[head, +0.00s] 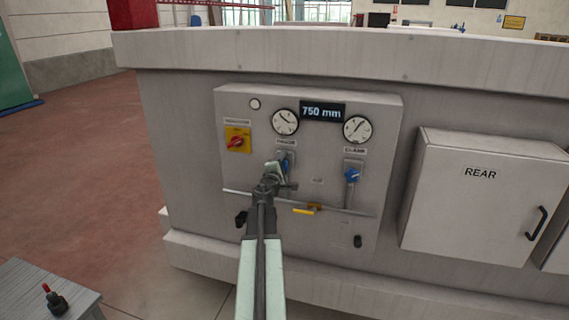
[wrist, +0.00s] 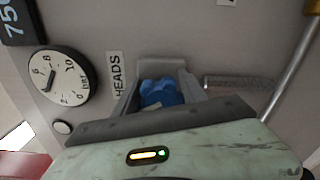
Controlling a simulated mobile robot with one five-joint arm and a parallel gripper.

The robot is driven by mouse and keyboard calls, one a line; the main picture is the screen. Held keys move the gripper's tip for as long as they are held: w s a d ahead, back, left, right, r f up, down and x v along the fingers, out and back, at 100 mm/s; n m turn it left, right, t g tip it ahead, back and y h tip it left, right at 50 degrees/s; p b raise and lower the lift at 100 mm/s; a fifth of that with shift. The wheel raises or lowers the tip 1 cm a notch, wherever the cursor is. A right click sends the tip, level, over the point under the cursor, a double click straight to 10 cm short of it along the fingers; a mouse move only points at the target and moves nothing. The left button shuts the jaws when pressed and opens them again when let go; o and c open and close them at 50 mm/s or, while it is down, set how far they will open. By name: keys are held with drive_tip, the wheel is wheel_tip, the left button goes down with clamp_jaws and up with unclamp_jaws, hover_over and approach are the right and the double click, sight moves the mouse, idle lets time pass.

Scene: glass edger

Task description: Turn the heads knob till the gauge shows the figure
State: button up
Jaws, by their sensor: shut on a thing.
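The blue heads knob (wrist: 160,92) sits between the jaws of my gripper (head: 281,166), which is shut on it. In the head view my gripper hides most of the knob; only a bit of blue shows. The HEADS label (wrist: 116,75) is beside the knob in the wrist view. The heads gauge (head: 285,122) is a round white dial above the knob. It also shows in the wrist view (wrist: 60,76), turned sideways, with a bar scale and a dark needle toward the lower left. I cannot read its exact figure.
To the right are the clamp gauge (head: 357,129) and its blue knob (head: 351,175). A display (head: 322,112) reads 750 mm. A red switch on yellow (head: 237,140) is at the left. A yellow lever (head: 303,211) and a rail lie below. The REAR cabinet (head: 476,205) stands right.

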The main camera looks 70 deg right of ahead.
drive_tip(key=o, duration=1.4)
drive_tip(key=shift+c, duration=0.2)
drive_tip(key=a, duration=0.7)
drive_tip(key=shift+s+a, duration=0.25)
drive_tip(key=shift+a, duration=0.15)
